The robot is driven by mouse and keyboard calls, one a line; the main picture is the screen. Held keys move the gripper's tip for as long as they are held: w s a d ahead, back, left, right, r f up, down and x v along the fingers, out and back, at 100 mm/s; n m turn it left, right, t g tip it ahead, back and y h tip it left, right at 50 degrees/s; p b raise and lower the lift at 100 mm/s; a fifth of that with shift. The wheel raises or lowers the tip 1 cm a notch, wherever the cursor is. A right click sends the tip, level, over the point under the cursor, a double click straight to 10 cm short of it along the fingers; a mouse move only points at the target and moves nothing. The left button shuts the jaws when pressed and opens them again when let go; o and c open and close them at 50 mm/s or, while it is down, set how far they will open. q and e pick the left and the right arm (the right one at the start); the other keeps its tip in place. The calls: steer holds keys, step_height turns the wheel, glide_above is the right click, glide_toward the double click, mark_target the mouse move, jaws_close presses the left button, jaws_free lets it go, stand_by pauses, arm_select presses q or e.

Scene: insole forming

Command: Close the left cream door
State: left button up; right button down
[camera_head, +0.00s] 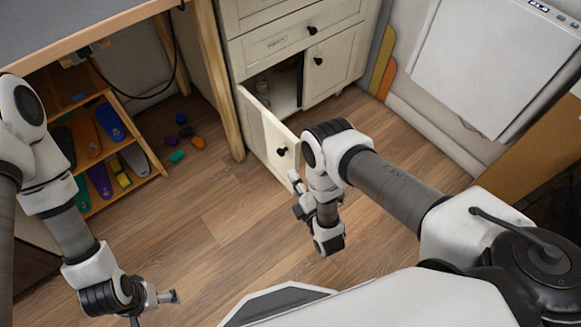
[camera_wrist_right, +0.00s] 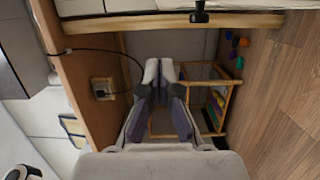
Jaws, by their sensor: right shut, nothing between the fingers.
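The left cream door (camera_head: 264,134) of the low cabinet stands open, swung out toward me, with a black knob (camera_head: 281,152) near its free edge. Through the gap I see a dim inside with small items. My right gripper (camera_head: 294,180) is shut and empty, just in front of the door's free edge; I cannot tell whether it touches. In the right wrist view its fingers (camera_wrist_right: 158,72) are together, and a cream panel with a black knob (camera_wrist_right: 200,14) shows at the top edge. My left gripper (camera_head: 172,296) is low at left, far from the door; its jaw state is unclear.
The right cream door (camera_head: 329,67) is closed, under cream drawers (camera_head: 295,38). A wooden table leg (camera_head: 222,95) stands close left of the open door. A wooden rack (camera_head: 150,172) with coloured insoles and several loose blocks (camera_head: 186,132) lie further left. Floor before the cabinet is clear.

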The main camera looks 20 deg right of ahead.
mark_target(292, 148)
steer(key=w, duration=0.3)
steer(key=w+d, duration=0.1)
steer(key=w, duration=0.3)
steer(key=w+d+b, duration=0.1)
steer(key=w, duration=0.2)
steer(key=shift+w+d, duration=0.15)
steer(key=shift+d, duration=0.1)
steer(key=shift+d, duration=0.15)
